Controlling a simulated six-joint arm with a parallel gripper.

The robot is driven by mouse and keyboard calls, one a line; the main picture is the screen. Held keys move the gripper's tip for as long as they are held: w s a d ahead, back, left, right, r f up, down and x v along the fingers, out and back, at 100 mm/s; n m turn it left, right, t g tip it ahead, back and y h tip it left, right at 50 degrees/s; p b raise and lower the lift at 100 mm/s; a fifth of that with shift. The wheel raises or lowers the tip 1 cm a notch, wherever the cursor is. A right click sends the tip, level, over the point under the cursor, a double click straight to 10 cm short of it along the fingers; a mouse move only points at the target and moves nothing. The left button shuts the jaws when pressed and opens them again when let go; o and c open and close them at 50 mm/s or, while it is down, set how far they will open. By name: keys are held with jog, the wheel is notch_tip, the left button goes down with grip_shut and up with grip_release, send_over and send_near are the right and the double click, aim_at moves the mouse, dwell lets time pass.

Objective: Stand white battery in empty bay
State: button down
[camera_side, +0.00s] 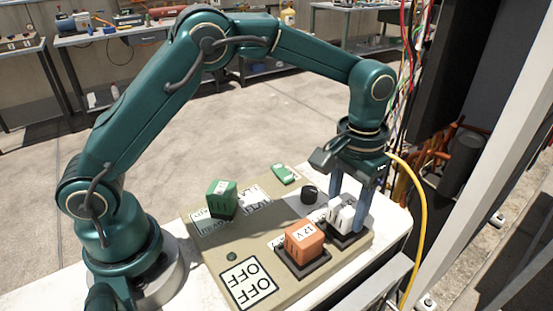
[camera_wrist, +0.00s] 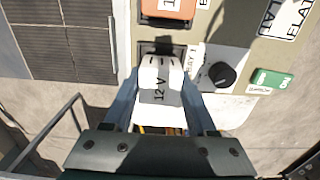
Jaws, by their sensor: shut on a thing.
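The white battery (camera_side: 341,214), with dark slots on top, is between the fingers of my gripper (camera_side: 348,211), which is shut on it. It looks upright, at or just above a black-rimmed bay (camera_side: 347,242); I cannot tell whether its base touches the bay floor. In the wrist view the white battery (camera_wrist: 158,80) shows a grey 12 V label between my gripper's fingers (camera_wrist: 160,88). The dark bay (camera_wrist: 175,49) shows past its far end. An orange 12 V battery (camera_side: 304,240) stands in the neighbouring bay (camera_side: 306,267).
A green battery (camera_side: 222,199) stands on the panel (camera_side: 225,252) near READY and FLAT labels. A black knob (camera_side: 309,194) and a green ON plate (camera_side: 285,174) lie behind the bays. A yellow hose (camera_side: 417,190) hangs right of my gripper. An OFF plate (camera_side: 248,283) is at the front.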

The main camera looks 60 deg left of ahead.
jog(key=shift+f, duration=0.25)
jog(key=shift+c, duration=0.6)
grip_release()
jog(key=shift+r, duration=2.55)
jog(key=shift+w+a+r, duration=0.1)
jog(key=shift+a+r, duration=0.05)
jog(key=shift+r, duration=0.1)
jog(key=s+a+r+n+t, duration=0.1)
jog(key=s+a+r+t, duration=0.15)
jog(key=s+r, duration=0.2)
jog(key=s+a+r+t, duration=0.1)
jog(key=s+a+r, duration=0.25)
jog(key=r, duration=0.25)
jog(key=s+a+f+t, duration=0.1)
jog(key=s+f, duration=0.2)
jog(key=s, duration=0.1)
jog(key=s+a+f+m+t, duration=0.1)
jog(key=s+a+f, duration=0.1)
jog(key=s, duration=0.3)
jog(key=shift+a+f, duration=0.25)
jog(key=shift+f, duration=0.4)
